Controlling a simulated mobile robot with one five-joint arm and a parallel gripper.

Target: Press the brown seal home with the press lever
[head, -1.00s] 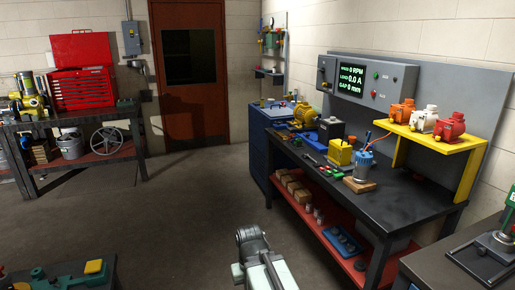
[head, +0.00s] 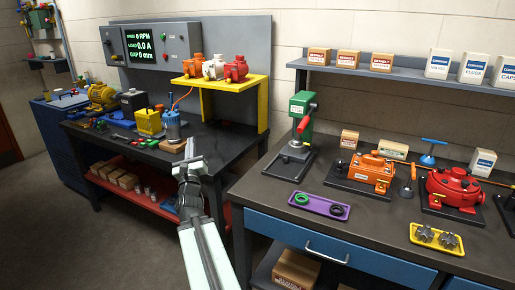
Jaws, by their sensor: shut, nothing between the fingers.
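The green press (head: 299,125) stands on the right-hand bench, with its red press lever (head: 307,117) slanting from its side. A small light-coloured piece shows on the press base, too small to tell. I cannot make out a brown seal for certain. A purple tray (head: 320,206) in front of the press holds a green ring (head: 301,198) and a dark ring (head: 338,210) whose colour I cannot tell. My gripper (head: 189,149) is shut and empty, in front of the left-hand bench, left of the press and apart from it.
An orange pump (head: 372,170), a red pump (head: 456,188) and a yellow tray (head: 436,239) stand right of the press. Floor at the lower left is clear.

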